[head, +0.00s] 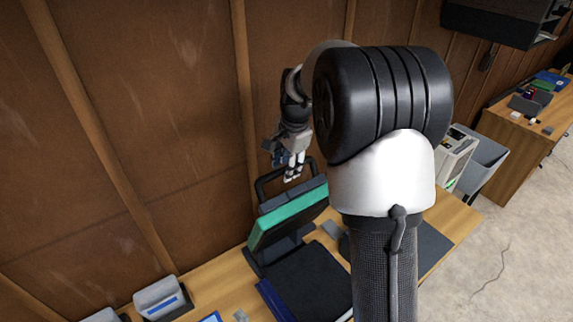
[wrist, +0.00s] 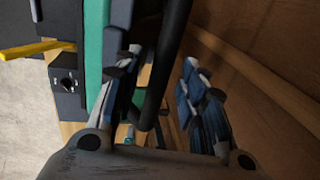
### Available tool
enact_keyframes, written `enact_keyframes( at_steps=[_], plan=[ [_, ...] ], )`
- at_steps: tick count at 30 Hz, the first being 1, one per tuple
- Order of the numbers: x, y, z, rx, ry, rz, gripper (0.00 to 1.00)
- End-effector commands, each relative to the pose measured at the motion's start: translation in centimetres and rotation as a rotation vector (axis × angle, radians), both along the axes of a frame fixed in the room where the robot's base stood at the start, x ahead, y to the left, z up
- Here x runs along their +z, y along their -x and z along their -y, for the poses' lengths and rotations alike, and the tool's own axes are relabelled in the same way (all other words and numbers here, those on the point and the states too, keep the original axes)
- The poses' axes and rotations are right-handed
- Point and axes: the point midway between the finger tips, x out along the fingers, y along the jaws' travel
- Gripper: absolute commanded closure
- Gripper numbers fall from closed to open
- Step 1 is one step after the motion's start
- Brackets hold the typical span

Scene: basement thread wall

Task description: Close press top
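The press (head: 300,283) stands on the wooden table against the wall. Its top (head: 290,219), dark with a teal layer, is raised and tilted up over the dark lower bed. A dark handle bar (head: 262,187) sticks up from the top's far edge. My gripper (head: 285,168) is at the handle, pointing down. In the wrist view my gripper (wrist: 158,88) is open, with a finger on each side of the dark handle bar (wrist: 164,75). The teal layer (wrist: 95,60) shows at left there. I cannot tell whether a finger touches the bar.
The wooden wall (head: 190,120) is close behind the press. Grey bins (head: 163,297) stand at the table's front left. A white machine (head: 456,158) and a grey bin (head: 484,160) are to the right. A second wooden table (head: 520,125) stands far right. Bare floor (head: 500,240) lies between.

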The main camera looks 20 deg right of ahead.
Motion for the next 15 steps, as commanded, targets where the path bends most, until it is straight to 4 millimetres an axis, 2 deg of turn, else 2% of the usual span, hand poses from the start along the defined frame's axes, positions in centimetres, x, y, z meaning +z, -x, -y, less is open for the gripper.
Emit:
enact_keyframes(
  at_steps=[7,15],
  plan=[
    [-0.11,-0.02,-0.02,0.0,0.0,0.0,0.62],
    [-0.09,-0.03,-0.02,0.0,0.0,0.0,0.79]
  ],
)
